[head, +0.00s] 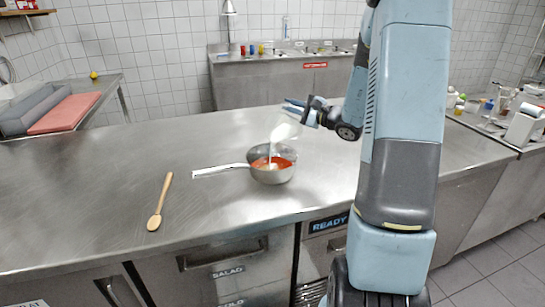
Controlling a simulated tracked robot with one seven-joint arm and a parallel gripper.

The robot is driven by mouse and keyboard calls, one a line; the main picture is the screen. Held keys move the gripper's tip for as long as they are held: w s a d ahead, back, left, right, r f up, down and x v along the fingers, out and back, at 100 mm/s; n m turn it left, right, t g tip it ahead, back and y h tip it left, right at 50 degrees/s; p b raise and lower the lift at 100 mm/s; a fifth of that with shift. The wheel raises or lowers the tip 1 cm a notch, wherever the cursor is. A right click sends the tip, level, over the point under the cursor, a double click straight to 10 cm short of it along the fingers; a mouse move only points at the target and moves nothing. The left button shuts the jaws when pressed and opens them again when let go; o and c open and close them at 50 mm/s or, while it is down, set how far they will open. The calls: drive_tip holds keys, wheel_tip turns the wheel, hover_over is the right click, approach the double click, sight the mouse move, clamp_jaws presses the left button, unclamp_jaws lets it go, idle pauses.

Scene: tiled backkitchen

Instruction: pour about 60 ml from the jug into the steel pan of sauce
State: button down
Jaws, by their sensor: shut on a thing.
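The steel pan (281,178) of red-orange sauce (263,162) stands on the steel counter, its long handle pointing left. My gripper (298,109) is shut on the white, see-through jug (285,129) above the pan. The jug is tilted with its mouth down toward the left. A thin white stream (271,149) runs from it down into the pan, and a pale patch shows on the sauce. The jug's handle and the grip on it are too small to make out clearly.
A wooden spoon (159,202) lies on the steel counter (110,190) left of the pan. A grey and a pinkish-red block (66,114) lie at the far left. Bottles and containers (480,104) stand at the right. The counter around the pan is clear.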

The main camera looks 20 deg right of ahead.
drive_tip(key=shift+s+a+r+p, duration=0.1)
drive_tip(key=shift+r+p, duration=0.15)
drive_tip(key=shift+p, duration=0.15)
idle(0.6)
drive_tip(key=shift+w+d+f+m, duration=0.35)
drive_tip(key=shift+d+f+m, duration=0.05)
drive_tip(key=shift+w+d+f+m, duration=0.1)
drive_tip(key=shift+w+d+m, duration=0.15)
drive_tip(key=shift+m, duration=0.35)
drive_tip(key=shift+w+d+r+m, duration=0.2)
drive_tip(key=shift+r+m, duration=0.25)
drive_tip(key=shift+m, duration=0.15)
drive_tip(key=shift+r, duration=0.15)
drive_tip(key=shift+w+d+f+m+b, duration=0.25)
drive_tip(key=shift+w+d+m+b, duration=0.15)
drive_tip(key=shift+m, duration=0.4)
drive_tip(key=shift+s, duration=0.1)
